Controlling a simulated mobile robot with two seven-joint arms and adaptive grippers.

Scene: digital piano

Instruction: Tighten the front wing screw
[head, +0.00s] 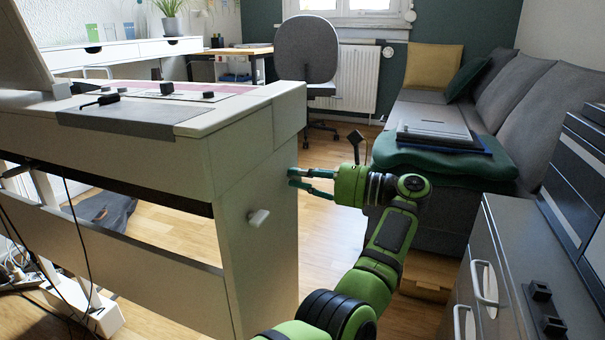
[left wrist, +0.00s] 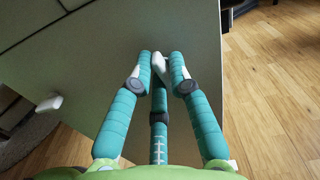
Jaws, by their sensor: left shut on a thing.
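The pale side panel of the digital piano (head: 255,160) faces my left arm. One white wing screw (head: 258,217) sticks out of its lower middle, free of any gripper; it also shows at the left in the left wrist view (left wrist: 50,106). My left gripper (head: 291,178) is at the panel's far side edge, to the right of and above that screw. In the left wrist view its teal fingertips (left wrist: 160,60) are shut on a second white wing screw (left wrist: 158,64), mostly hidden between them. The pictures do not show how far this screw is turned in. My right gripper is not in view.
A grey sofa (head: 540,105) with a dark green cushioned seat lies beyond my arm. A grey cabinet (head: 510,260) with handles stands at the right. Cables (head: 75,230) hang behind the piano at the left. Wooden floor beside the panel is open.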

